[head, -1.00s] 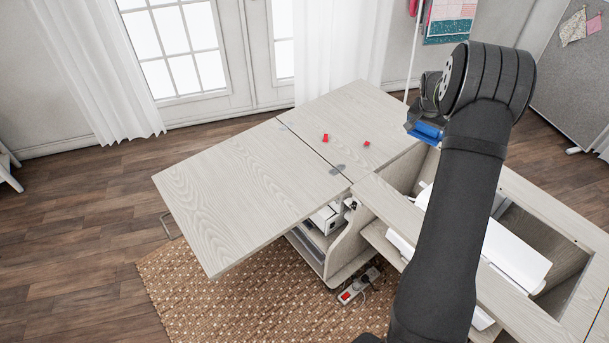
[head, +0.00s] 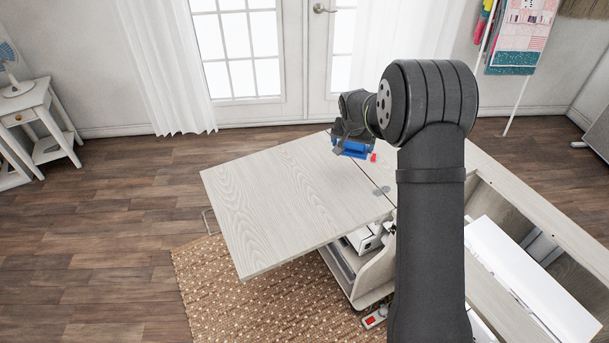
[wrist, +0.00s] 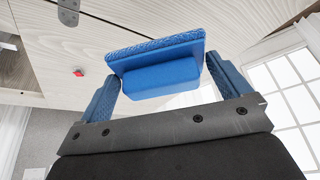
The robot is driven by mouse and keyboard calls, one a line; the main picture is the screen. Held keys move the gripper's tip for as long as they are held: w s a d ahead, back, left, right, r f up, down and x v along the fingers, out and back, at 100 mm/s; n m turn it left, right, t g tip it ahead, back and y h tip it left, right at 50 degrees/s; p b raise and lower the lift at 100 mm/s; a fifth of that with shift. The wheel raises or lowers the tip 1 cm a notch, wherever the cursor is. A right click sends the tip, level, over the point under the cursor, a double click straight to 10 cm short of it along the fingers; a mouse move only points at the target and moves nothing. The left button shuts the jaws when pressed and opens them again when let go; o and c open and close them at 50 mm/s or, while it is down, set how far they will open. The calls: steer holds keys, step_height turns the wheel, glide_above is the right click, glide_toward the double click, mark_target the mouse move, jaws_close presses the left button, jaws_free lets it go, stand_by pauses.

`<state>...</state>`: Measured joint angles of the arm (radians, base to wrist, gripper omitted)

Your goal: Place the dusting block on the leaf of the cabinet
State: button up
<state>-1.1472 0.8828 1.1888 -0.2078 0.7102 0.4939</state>
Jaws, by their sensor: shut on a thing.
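The dusting block (wrist: 155,70) is blue, with a textured broad face and a smooth raised part. It sits between the two blue fingers of my gripper (wrist: 163,78) in the wrist view. In the head view the blue block (head: 352,150) shows low at my gripper (head: 349,141), which hangs above the far end of the cabinet near the seam. The leaf (head: 270,200) is the pale wood-grain panel on the left, flat and bare over most of its surface. The block appears held above the wood; its exact height is hard to tell.
A small red thing (head: 373,157) lies on the cabinet top beside the seam, and a grey hinge (head: 381,190) is nearer. The open cabinet well (head: 490,205) with a white panel (head: 530,285) is at right. A power strip (head: 374,317) lies below on the woven rug (head: 240,300).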

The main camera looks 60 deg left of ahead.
glide_above(322, 164)
steer(key=s, duration=0.1)
steer(key=f, duration=0.4)
steer(key=d+f, duration=0.1)
steer(key=f, duration=0.1)
steer(key=shift+f, duration=2.05)
steer(key=shift+f, duration=0.15)
steer(key=o, duration=0.6)
steer(key=v, duration=1.2)
